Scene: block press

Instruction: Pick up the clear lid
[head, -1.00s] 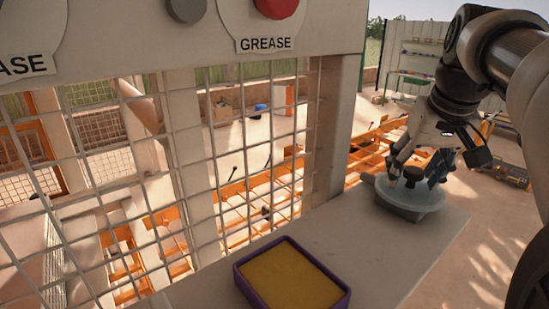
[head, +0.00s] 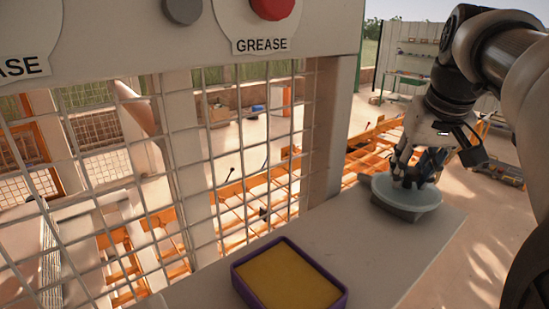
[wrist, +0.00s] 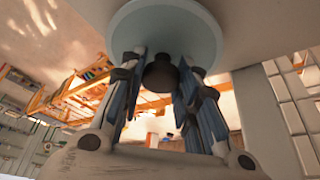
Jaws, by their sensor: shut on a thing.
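The clear lid (head: 407,198) is a round, pale, see-through disc. It lies on a grey container (head: 402,214) near the far end of the ledge, and looks level. My gripper (head: 414,179) is over its middle, pointing down, with its fingers shut on the lid's dark knob. The fingers hide the knob in the head view. In the wrist view the black knob (wrist: 161,73) shows between the fingertips of my gripper (wrist: 160,66), with the lid's disc (wrist: 165,28) beyond it. Whether the lid has lifted off the container at all, I cannot tell.
A purple tray (head: 337,302) with a yellow filling stands at the near part of the grey ledge (head: 378,262). A wire mesh (head: 245,150) and a post border the ledge on the left. A panel marked GREASE (head: 262,46) with a red button is above.

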